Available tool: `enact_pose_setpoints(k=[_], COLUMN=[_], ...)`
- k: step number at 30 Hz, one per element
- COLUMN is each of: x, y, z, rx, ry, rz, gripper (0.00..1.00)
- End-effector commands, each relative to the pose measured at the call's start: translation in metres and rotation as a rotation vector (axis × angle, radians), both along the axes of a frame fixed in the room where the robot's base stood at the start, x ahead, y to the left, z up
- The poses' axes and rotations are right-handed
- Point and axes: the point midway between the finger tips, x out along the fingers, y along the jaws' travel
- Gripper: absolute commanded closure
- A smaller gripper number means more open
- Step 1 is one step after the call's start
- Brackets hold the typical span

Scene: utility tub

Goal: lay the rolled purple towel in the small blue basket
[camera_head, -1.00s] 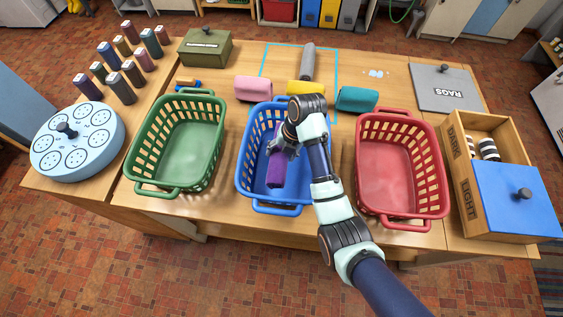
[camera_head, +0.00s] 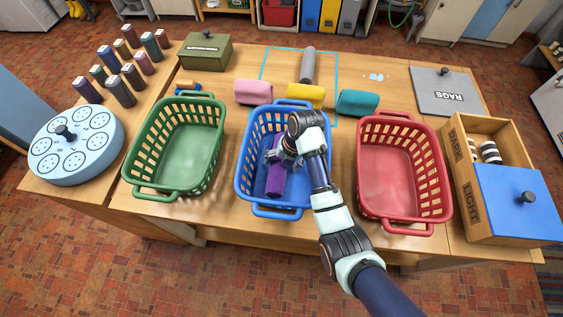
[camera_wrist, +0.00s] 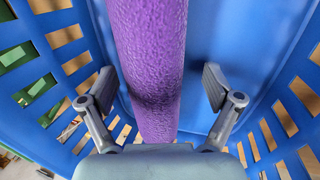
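The rolled purple towel (camera_head: 275,181) is inside the blue basket (camera_head: 283,209), lengthwise, and appears to lie on its floor. In the wrist view the towel (camera_wrist: 150,60) runs between the two fingers of my gripper (camera_wrist: 160,88), with a gap on each side. My gripper (camera_head: 279,157) is down in the basket over the far part of the towel, open and not clamping it. The towel's far end is partly hidden by the gripper in the head view.
A green basket (camera_head: 172,193) stands left and a red basket (camera_head: 408,229) right. Behind are a pink towel (camera_head: 253,92), a yellow towel (camera_head: 304,96), a teal towel (camera_head: 357,103) and a grey roll (camera_head: 308,65). The blue basket's walls surround my gripper closely.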

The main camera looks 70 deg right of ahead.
Motion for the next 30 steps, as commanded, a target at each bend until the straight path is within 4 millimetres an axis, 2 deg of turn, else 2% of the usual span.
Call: enact_pose_setpoints(k=[6, 9, 11, 22, 25, 30], x=[0.000, 0.000, -0.003, -0.027, -0.029, -0.031], y=[0.000, -0.001, -0.002, -0.006, -0.007, -0.007], z=[0.001, 0.008, 0.017, 0.108, 0.118, 0.120], rx=[0.000, -0.002, -0.002, -0.002, 0.001, 0.001], ry=[0.000, -0.001, -0.003, 0.000, 0.000, 0.000], rz=[0.000, -0.001, -0.001, -0.001, -0.001, 0.000], gripper=[0.10, 0.10, 0.10, 0.10, 0.10, 0.10])
